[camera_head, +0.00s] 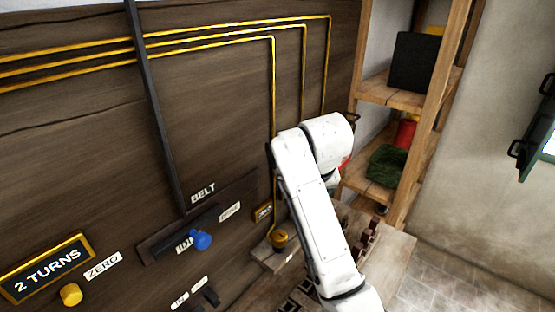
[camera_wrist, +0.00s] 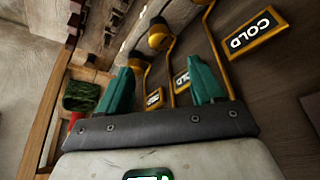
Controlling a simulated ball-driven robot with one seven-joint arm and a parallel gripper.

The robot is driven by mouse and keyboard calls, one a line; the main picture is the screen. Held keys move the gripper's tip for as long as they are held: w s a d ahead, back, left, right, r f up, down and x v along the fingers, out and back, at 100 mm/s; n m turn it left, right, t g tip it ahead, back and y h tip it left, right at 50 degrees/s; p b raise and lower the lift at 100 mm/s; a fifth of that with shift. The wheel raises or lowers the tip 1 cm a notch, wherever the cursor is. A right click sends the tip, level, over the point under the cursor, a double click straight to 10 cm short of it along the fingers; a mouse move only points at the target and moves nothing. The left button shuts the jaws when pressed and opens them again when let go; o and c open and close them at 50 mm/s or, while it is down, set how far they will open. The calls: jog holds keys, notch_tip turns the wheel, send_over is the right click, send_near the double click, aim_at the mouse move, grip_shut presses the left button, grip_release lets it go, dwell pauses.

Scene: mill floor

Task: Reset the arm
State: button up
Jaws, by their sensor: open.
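My white arm (camera_head: 315,220) rises from the lower right in the head view and bends near the wooden panel. My gripper (camera_wrist: 165,88) shows in the wrist view with two green fingers spread apart and nothing between them. In the head view the gripper itself is hidden behind the arm. Beyond the fingers in the wrist view are yellow pipes and a "COLD" sign (camera_wrist: 250,32) on the panel.
The panel carries a blue knob (camera_head: 201,241), a yellow knob (camera_head: 70,295) and a "2 TURNS" sign (camera_head: 47,268). A wooden shelf (camera_head: 395,95) with a dark box (camera_head: 416,62) stands right of the arm. Stone floor (camera_head: 465,285) is clear at lower right.

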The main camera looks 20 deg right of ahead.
jog(key=s+d+f+g+b, duration=0.1)
jog(key=s+d+f, duration=0.1)
jog(key=s+f, duration=0.7)
jog(key=s+d+f+g+b, duration=0.1)
jog(key=s+d+f+b, duration=0.1)
jog(key=s+f, duration=0.8)
jog(key=s+d+f+n+g+b, duration=0.1)
jog(key=s+f, duration=0.9)
jog(key=s, duration=1.2)
jog(key=shift+s+d+b, duration=0.3)
jog(key=shift+d+b, duration=0.45)
jog(key=shift+d, duration=0.1)
dwell(1.4)
